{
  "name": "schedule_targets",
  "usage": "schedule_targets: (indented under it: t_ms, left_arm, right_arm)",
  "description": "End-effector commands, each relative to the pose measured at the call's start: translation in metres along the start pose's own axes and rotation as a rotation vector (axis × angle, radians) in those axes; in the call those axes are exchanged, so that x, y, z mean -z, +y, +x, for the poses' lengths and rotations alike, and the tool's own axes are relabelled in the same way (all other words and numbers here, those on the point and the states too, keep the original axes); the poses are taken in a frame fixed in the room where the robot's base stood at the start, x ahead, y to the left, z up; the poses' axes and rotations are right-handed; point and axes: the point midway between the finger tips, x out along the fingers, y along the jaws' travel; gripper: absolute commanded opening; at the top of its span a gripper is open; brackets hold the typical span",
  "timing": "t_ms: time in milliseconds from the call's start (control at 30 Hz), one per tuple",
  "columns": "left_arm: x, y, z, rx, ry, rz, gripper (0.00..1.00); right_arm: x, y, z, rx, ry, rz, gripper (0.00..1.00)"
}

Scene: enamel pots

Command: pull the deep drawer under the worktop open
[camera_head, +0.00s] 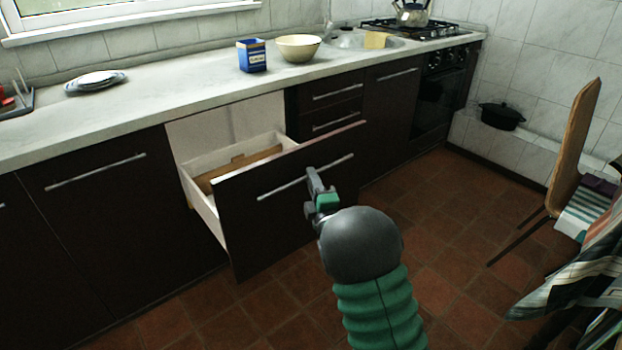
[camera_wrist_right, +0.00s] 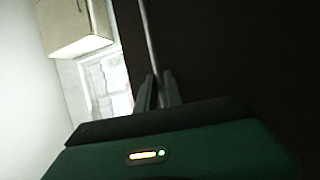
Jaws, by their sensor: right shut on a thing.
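The deep drawer (camera_head: 285,210) under the worktop (camera_head: 190,108) stands well out from the cabinet. Its dark front carries a long metal bar handle (camera_head: 275,189), and its pale inside shows behind the front with a brown flat thing (camera_head: 240,165) in it. My right gripper (camera_head: 314,178) is shut on the handle, right of its middle. In the right wrist view, the two fingers (camera_wrist_right: 155,92) close around the bar handle (camera_wrist_right: 150,45) against the dark front. My left gripper is not in view.
Two shallow drawers (camera_head: 331,106) to the right are shut. A wooden chair (camera_head: 575,130) stands at the right. The tiled floor (camera_head: 440,215) between is clear.

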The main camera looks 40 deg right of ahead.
Motion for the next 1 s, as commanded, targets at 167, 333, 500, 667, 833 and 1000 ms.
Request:
schedule_targets:
  t_ms: [167, 333, 500, 667, 833, 1000]
  left_arm:
    - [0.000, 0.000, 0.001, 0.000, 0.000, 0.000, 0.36]
    - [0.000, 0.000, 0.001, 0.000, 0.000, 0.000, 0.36]
    - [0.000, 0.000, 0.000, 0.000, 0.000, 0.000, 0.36]
    - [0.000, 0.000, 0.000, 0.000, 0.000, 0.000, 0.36]
    - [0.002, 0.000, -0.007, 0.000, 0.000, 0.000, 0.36]
    - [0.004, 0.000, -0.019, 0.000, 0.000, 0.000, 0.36]
  right_arm:
    - [0.002, -0.005, -0.001, 0.013, 0.005, 0.000, 0.00]
    - [0.002, -0.005, -0.001, 0.012, 0.004, 0.000, 0.26]
    - [0.001, -0.002, -0.001, 0.006, 0.003, 0.000, 0.33]
    - [0.001, -0.001, -0.001, 0.004, 0.002, 0.000, 0.33]
    - [0.001, 0.001, -0.018, 0.006, 0.001, 0.000, 0.33]
    - [0.000, 0.001, -0.064, 0.010, 0.000, 0.000, 0.33]
